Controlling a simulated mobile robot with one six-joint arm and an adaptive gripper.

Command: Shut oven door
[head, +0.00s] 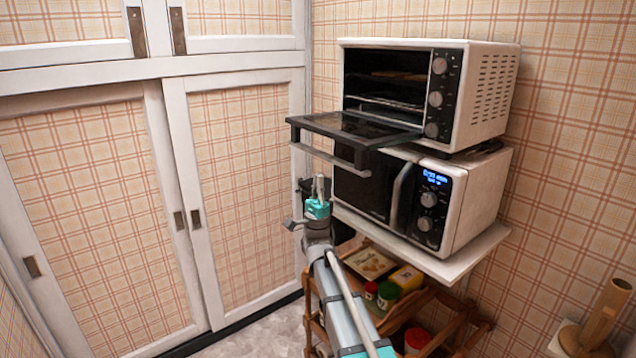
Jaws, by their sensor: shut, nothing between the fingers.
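The white toaster oven (490,95) stands on top of a microwave in the head view. Its dark glass door (365,127) is folded down and sticks out to the left, about level. The door's handle bar (325,155) runs along its outer front edge. The oven's inside is open to view, with a rack in it. My gripper (319,186) is below and in front of the door, near the handle's height or a little under it. It is shut and empty. I cannot tell how far it is from the door.
The microwave (475,200) sits on a white shelf (465,262) under the oven. A wooden cart (400,318) below holds jars and boxes. White plaid-panelled cupboard doors (240,190) stand at the left. A wooden post (605,315) is at the lower right.

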